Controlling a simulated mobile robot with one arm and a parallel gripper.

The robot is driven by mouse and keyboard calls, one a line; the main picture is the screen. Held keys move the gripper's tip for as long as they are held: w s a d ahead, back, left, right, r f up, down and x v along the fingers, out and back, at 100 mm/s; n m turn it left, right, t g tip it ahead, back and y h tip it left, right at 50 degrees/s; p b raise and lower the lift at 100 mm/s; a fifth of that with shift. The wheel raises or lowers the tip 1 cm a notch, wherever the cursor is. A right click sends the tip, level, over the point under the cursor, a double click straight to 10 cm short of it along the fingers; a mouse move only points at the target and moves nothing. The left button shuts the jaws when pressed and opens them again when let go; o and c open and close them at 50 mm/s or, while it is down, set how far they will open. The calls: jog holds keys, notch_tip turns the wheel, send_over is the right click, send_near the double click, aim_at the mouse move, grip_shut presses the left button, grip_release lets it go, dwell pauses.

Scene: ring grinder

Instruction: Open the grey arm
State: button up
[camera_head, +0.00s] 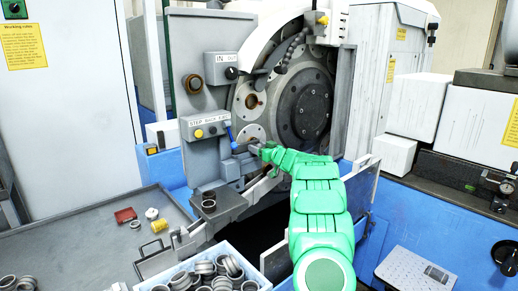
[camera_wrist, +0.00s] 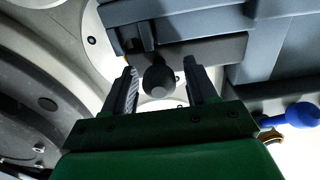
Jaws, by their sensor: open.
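The grey arm (camera_head: 236,168) sits low on the front of the grinder, left of the large round disc. It also shows in the wrist view (camera_wrist: 205,48), where a dark round knob (camera_wrist: 158,80) sticks out from beside it. My green gripper (camera_head: 257,149) reaches in from the right, close to the arm. In the wrist view my gripper (camera_wrist: 161,76) is open, with one finger on each side of the knob. I cannot tell whether either finger touches it. In the head view my gripper hides the knob.
A lever with a blue ball (camera_head: 229,127) is just left of my gripper; its ball also shows in the wrist view (camera_wrist: 304,115). A white crate of metal rings (camera_head: 240,250) stands in front. A tray table (camera_head: 80,245) lies left. The grinder's disc (camera_head: 303,110) is close behind.

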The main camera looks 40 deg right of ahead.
grip_shut()
jog(key=shift+s+a+r, duration=0.1)
jog(key=shift+r, duration=0.05)
dwell(0.4)
jog(key=s+a+m+g+h, duration=0.1)
jog(key=a+m+g+h, duration=0.6)
jog(key=m+g+h, duration=0.2)
jog(key=s+a+m+g+h, duration=0.2)
jog(key=a+m+g+h, duration=0.6)
jog(key=m+g+h, duration=0.1)
jog(key=shift+s+a, duration=0.15)
jog(key=shift+s, duration=0.1)
dwell(1.4)
jog(key=shift+w+a+r+g, duration=0.1)
jog(key=shift+a+g, duration=0.05)
jog(key=shift+g, duration=0.15)
